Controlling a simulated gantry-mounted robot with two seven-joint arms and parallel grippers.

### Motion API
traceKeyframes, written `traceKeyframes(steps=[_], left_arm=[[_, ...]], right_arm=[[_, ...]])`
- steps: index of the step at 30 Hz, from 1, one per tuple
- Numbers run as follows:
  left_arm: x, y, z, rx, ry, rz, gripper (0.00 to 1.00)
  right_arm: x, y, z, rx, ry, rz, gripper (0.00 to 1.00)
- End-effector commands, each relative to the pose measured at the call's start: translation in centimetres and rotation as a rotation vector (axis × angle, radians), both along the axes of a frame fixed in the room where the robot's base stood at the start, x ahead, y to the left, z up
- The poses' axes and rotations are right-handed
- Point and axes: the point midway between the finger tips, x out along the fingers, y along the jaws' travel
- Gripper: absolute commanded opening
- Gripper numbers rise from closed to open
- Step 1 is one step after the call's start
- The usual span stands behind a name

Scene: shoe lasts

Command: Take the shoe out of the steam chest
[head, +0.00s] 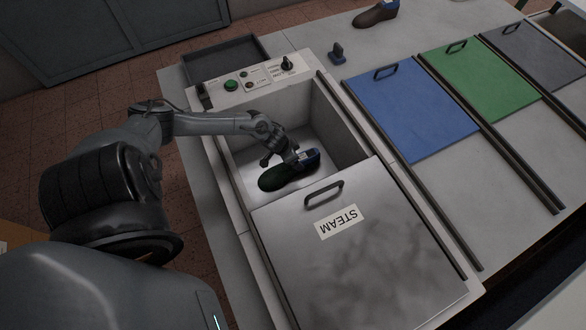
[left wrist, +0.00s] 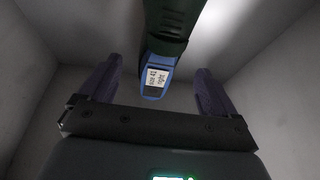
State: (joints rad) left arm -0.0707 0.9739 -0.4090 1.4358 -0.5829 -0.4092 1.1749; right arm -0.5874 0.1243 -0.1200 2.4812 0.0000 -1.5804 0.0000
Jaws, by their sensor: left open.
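The shoe (head: 280,177) lies inside the steam chest (head: 238,162); it is dark green with a blue heel end. The chest's grey lid (head: 358,255), marked STEAM, is slid toward the front, so the back part is open. My left gripper (head: 298,160) is down in the chest at the blue end of the shoe. In the left wrist view the open fingers (left wrist: 158,92) stand apart, with the shoe's blue end (left wrist: 155,78) and its white label between them and slightly beyond. My right gripper is not in view.
The chest walls surround my left gripper closely. A control panel (head: 252,80) sits behind the opening. Blue (head: 412,108), green (head: 480,78) and grey (head: 535,55) lids lie to the right. A brown shoe (head: 374,16) and a small dark blue piece (head: 337,54) stand on the table at the back.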

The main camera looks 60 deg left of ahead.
Motion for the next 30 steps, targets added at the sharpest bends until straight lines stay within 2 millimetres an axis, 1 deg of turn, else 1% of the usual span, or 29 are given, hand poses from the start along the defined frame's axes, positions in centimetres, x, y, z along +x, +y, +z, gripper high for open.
traceKeyframes(steps=[5,12,15,19,26,30], left_arm=[[0.4,-0.1,-0.9,-0.001,-0.001,0.0,0.91],[1.5,-0.1,-3.8,-0.001,-0.001,0.001,0.91],[1.9,0.0,-4.7,0.0,-0.001,0.001,0.91],[2.1,0.0,-5.2,0.0,-0.001,0.0,0.91],[2.1,0.0,-5.1,0.0,-0.001,-0.001,0.91],[2.1,0.0,-5.1,0.0,-0.001,-0.001,0.7]], right_arm=[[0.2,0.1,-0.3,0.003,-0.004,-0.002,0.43],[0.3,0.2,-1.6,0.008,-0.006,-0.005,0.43],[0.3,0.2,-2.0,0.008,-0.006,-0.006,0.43],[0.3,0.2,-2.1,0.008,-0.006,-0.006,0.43],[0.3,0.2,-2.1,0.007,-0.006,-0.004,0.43],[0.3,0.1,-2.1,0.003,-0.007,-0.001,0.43]])
